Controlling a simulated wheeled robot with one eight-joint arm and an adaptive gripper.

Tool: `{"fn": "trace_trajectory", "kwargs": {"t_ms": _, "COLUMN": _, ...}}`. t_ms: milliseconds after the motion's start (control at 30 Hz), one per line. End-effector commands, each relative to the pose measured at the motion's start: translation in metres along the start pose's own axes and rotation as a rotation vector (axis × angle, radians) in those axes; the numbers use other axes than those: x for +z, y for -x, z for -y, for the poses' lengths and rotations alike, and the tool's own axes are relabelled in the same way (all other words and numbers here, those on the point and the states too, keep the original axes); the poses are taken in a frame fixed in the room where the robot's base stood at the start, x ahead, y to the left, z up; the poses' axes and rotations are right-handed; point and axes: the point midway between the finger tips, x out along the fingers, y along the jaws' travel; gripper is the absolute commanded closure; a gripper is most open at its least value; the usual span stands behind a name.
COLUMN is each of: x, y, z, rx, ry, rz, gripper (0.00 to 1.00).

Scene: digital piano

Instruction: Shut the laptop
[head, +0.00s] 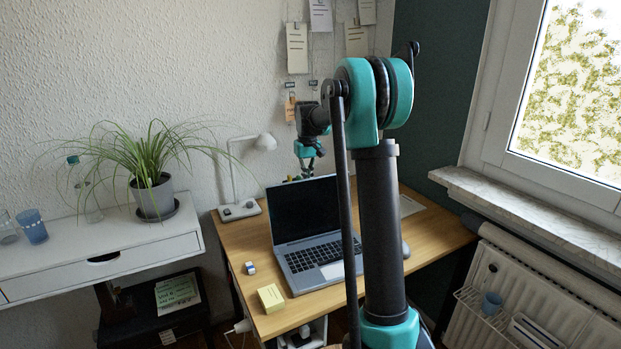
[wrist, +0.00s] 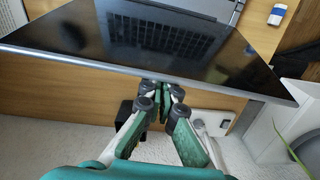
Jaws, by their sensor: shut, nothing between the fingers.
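The laptop (head: 320,263) stands open on the wooden desk, its dark screen (head: 304,209) raised and its keyboard towards the desk's front. In the wrist view the screen (wrist: 215,58) crosses the upper part, mirroring the keys, with the lid's top edge running across the middle. My gripper (head: 307,170) is above and behind the lid's top edge in the head view. In the wrist view its fingertips (wrist: 163,90) are together and empty, close to that edge on the wall side. I cannot tell whether they touch the lid.
A white lamp (head: 240,205) stands left of the laptop at the back of the desk (head: 243,262). A yellow note block (head: 270,298) and a small eraser-like block (head: 250,268) lie at the front left. A potted plant (head: 153,195) is on the white shelf at left.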

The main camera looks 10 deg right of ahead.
Motion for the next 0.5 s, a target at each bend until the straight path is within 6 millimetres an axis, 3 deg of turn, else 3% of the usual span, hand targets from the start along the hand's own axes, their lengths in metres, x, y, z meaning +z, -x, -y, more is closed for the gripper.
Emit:
{"fn": "trace_trajectory", "kwargs": {"t_ms": 233, "x": 0.016, "y": 0.004, "z": 0.000, "rx": 0.000, "ry": 0.000, "rz": 0.001, "gripper": 1.00}}
{"fn": "trace_trajectory", "kwargs": {"t_ms": 500, "x": 0.018, "y": 0.005, "z": 0.000, "rx": 0.000, "ry": 0.000, "rz": 0.001, "gripper": 1.00}}
